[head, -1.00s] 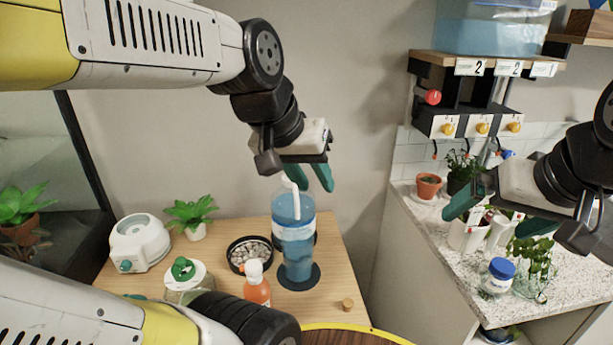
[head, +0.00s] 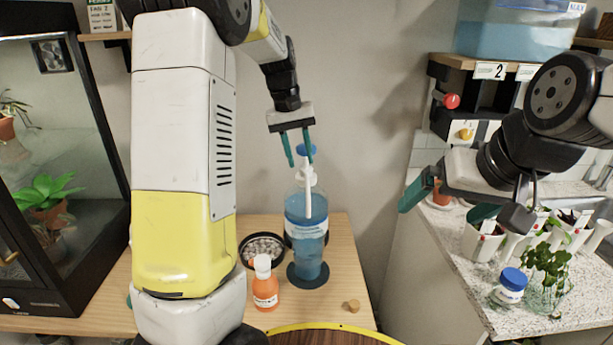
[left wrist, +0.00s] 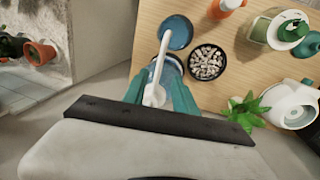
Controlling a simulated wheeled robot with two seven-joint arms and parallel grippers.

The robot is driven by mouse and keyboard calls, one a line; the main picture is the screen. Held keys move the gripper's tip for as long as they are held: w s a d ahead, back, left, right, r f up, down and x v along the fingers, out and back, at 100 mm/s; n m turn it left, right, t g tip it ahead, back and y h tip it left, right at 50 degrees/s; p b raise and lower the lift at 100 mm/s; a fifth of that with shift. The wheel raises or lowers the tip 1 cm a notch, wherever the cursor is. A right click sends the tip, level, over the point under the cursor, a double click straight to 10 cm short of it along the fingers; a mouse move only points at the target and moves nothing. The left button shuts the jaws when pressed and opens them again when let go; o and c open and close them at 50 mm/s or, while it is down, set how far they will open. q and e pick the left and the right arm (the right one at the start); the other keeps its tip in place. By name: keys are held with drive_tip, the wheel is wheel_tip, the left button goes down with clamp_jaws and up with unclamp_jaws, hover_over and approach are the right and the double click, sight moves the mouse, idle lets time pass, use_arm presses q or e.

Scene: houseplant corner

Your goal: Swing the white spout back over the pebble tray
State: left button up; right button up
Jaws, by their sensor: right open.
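A bottle of blue liquid (head: 306,232) with a white pump stands to the right of the black round pebble tray (head: 262,250). Its white spout (head: 308,204) points toward the front, not over the tray. In the left wrist view the spout (left wrist: 159,58) runs toward a blue disc, with the pebble tray (left wrist: 208,62) to its right. My left gripper (head: 300,162) is open, pointing down at the pump head, its fingers on either side of it in the left wrist view (left wrist: 158,92). Contact cannot be told. My right gripper (head: 445,205) is open and empty, away over the counter.
In the left wrist view a green plant (left wrist: 245,110) and a white device (left wrist: 290,103) stand beyond the tray. A glass tank (head: 60,200) is at left.

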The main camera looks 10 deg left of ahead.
sight(307, 186)
use_arm(q)
drive_tip(key=f, duration=0.2)
drive_tip(key=d+f, duration=0.1)
drive_tip(key=f, duration=0.4)
drive_tip(key=shift+w+d+f, duration=0.1)
drive_tip(key=shift+d+f, duration=0.1)
drive_tip(key=shift+d, duration=0.05)
clamp_jaws()
idle(1.1)
